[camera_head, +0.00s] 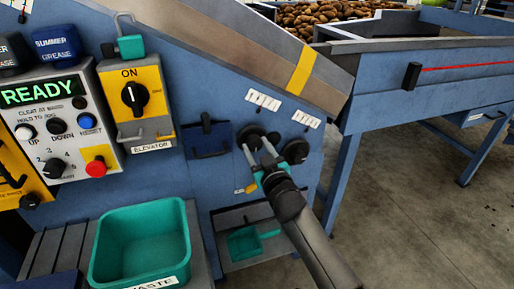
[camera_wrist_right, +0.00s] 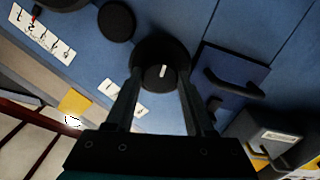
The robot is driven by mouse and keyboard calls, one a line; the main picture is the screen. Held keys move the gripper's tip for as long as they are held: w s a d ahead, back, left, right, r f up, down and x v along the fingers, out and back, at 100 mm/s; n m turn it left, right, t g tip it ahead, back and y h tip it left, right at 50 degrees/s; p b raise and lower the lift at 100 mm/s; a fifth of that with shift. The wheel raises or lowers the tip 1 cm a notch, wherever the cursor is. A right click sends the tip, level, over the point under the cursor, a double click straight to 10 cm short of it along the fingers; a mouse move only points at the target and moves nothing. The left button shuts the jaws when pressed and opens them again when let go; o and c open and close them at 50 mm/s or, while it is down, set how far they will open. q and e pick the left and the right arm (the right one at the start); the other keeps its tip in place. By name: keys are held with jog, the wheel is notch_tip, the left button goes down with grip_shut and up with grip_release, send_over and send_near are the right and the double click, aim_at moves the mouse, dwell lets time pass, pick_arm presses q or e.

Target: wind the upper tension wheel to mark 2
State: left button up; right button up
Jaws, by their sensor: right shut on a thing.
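My right gripper (camera_head: 258,148) reaches up from below and is shut on the left one of two black wheels (camera_head: 248,133) on the blue sloping panel. In the right wrist view, its fingers (camera_wrist_right: 160,85) lie on either side of this wheel (camera_wrist_right: 160,51). I cannot tell from lettering which wheel is the upper one. My left gripper is not in view.
A second black wheel (camera_head: 295,150) sits close on the right, under its own scale (camera_head: 306,119). A dark blue hinged piece with a handle (camera_head: 207,138) is on the left. The elevator switch box (camera_head: 139,100) and teal waste bin (camera_head: 140,240) are further left. Open floor lies right.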

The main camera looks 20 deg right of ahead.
grip_shut()
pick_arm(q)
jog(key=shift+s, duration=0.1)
pick_arm(e)
jog(key=shift+n, duration=0.4)
jog(key=shift+n+p, duration=0.35)
jog(key=shift+n, duration=0.15)
jog(key=shift+n+p, duration=0.3)
jog(key=shift+n, duration=0.5)
jog(key=n, duration=0.3)
jog(key=shift+n+p, duration=0.3)
jog(key=n, duration=0.5)
jog(key=shift+f+n, duration=0.1)
jog(key=shift+n, duration=0.2)
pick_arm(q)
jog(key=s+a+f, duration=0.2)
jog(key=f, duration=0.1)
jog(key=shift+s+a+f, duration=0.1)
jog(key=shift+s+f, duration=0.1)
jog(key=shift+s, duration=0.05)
pick_arm(e)
jog(key=n, duration=0.5)
